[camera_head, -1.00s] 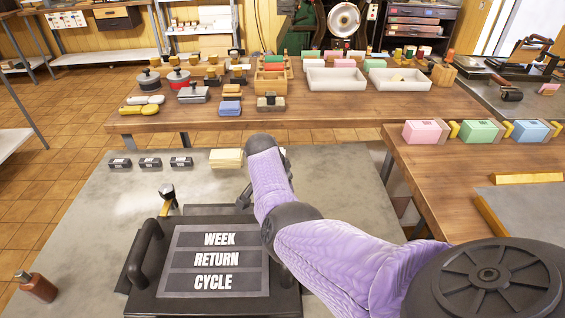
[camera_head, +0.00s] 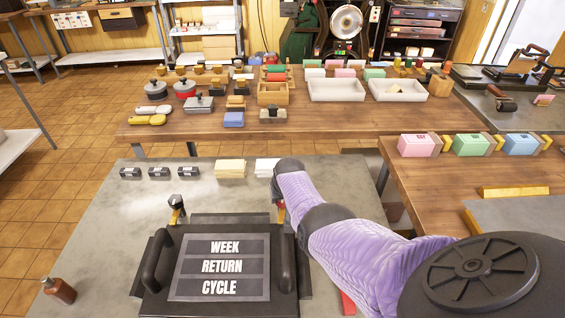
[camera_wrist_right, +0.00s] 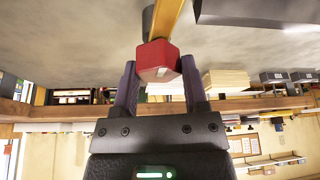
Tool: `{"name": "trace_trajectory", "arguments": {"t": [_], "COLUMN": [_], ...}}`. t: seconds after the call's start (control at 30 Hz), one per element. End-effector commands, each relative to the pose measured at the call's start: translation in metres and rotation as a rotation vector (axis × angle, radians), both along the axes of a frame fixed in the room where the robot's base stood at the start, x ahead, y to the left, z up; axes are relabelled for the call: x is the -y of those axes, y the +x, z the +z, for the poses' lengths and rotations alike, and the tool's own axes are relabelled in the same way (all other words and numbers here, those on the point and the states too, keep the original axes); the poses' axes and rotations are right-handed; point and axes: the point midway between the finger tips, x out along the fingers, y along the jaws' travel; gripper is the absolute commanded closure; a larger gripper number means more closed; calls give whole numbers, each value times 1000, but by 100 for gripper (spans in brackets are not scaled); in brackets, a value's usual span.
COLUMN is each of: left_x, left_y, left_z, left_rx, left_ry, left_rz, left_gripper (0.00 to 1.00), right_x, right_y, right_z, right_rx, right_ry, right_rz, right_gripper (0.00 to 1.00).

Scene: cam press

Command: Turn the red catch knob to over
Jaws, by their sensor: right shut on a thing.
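The red catch knob (camera_wrist_right: 158,62) sits between the two fingers of my right gripper (camera_wrist_right: 158,68) in the right wrist view, on the end of a yellow lever (camera_wrist_right: 167,18). The gripper is shut on it. In the head view, a little of the red knob (camera_head: 281,214) shows beside the press's back right corner; my purple right arm hides most of the gripper there. The black press (camera_head: 160,300) carries a plate reading WEEK, RETURN, CYCLE (camera_head: 222,267). My left gripper is not in view.
A yellow catch with a black knob (camera_head: 176,205) stands at the press's back left. Black blocks (camera_head: 159,173), a cream stack (camera_head: 230,169) and a white stack (camera_head: 265,167) line the back of the grey table (camera_head: 120,215). A brown bottle (camera_head: 60,290) stands front left.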

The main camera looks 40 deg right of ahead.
Motion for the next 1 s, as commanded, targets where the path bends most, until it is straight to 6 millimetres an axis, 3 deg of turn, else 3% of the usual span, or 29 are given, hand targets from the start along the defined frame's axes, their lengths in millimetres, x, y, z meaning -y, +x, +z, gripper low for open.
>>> {"name": "trace_trajectory", "arguments": {"t": [0.33,0.83,0.87,1.0], "left_x": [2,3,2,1], "left_y": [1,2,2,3], "left_z": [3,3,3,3], "left_rx": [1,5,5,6], "left_ry": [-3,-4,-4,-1], "left_rz": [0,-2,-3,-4], "left_gripper": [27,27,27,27], "right_x": [1,0,0,0], "right_y": [0,0,0,0], "right_z": [0,0,0,0], "right_rx": [1,1,1,0], "right_ry": [-1,-1,-1,0], "right_rz": [108,123,123,123], "right_gripper": [100,100,39,10]}}
